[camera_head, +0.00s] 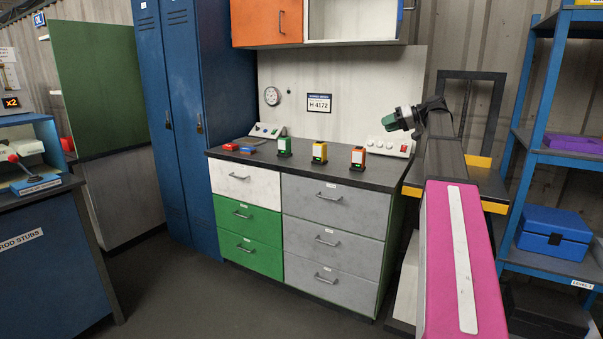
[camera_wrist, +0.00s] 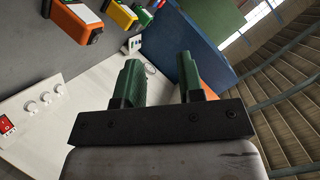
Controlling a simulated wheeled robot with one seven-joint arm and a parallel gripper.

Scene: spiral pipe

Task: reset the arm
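My gripper (camera_head: 396,121) is raised in the head view, above the right end of the counter and pointing left. The wrist view shows its two green fingers (camera_wrist: 160,78) standing apart with nothing held between them, so it is open. The gripper touches nothing that I can see. My arm reaches up from the lower right of the head view.
Below is a dark countertop (camera_head: 300,169) over drawers. On it stand green (camera_head: 284,147), yellow (camera_head: 319,152) and orange (camera_head: 358,158) devices and a white control box (camera_head: 390,147). Blue shelving (camera_head: 535,145) is at right, an orange wall cabinet (camera_head: 267,22) above.

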